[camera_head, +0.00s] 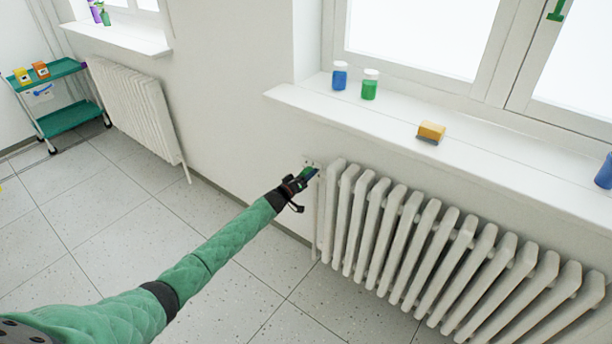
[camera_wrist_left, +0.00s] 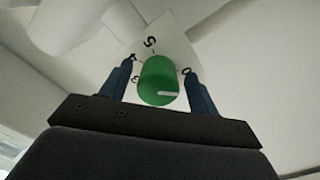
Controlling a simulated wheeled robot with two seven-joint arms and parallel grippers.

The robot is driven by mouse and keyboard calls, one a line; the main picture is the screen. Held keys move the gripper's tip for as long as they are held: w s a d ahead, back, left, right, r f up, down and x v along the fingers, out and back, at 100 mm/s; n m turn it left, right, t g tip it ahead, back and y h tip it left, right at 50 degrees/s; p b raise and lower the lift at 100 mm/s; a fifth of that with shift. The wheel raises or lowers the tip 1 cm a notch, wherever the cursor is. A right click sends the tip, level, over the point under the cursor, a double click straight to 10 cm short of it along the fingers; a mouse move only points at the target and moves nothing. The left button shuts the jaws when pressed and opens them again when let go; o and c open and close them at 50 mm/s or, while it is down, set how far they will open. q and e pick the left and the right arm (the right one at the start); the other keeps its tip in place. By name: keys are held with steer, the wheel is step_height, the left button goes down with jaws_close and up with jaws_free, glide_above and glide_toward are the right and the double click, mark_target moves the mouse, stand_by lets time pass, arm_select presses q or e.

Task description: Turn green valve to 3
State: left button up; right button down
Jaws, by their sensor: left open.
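The green valve (camera_wrist_left: 158,78) is a round knob in front of a pale dial plate (camera_wrist_left: 172,42) with black digits in the left wrist view. A 5 shows at the top, what looks like a 4 and a 3 at the left, and a 0 at the right. A white mark on the knob's lower face points right. My left gripper (camera_wrist_left: 159,88) is open, with one blue finger on each side of the knob; I cannot tell whether they touch it. In the head view, my left gripper (camera_head: 303,178) is at the radiator's upper left corner and mostly hides the valve. My right gripper is not in view.
The white radiator (camera_head: 400,235) stands right of the gripper, below a windowsill (camera_head: 400,128) with blue and green jars and a yellow sponge (camera_head: 431,131). A second radiator (camera_head: 135,105) and a green cart (camera_head: 72,117) are at the left. The floor between is clear.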

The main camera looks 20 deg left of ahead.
arm_select(q)
steer(key=shift+w, duration=0.15)
steer(key=shift+c, duration=0.2)
steer(key=c, duration=0.9)
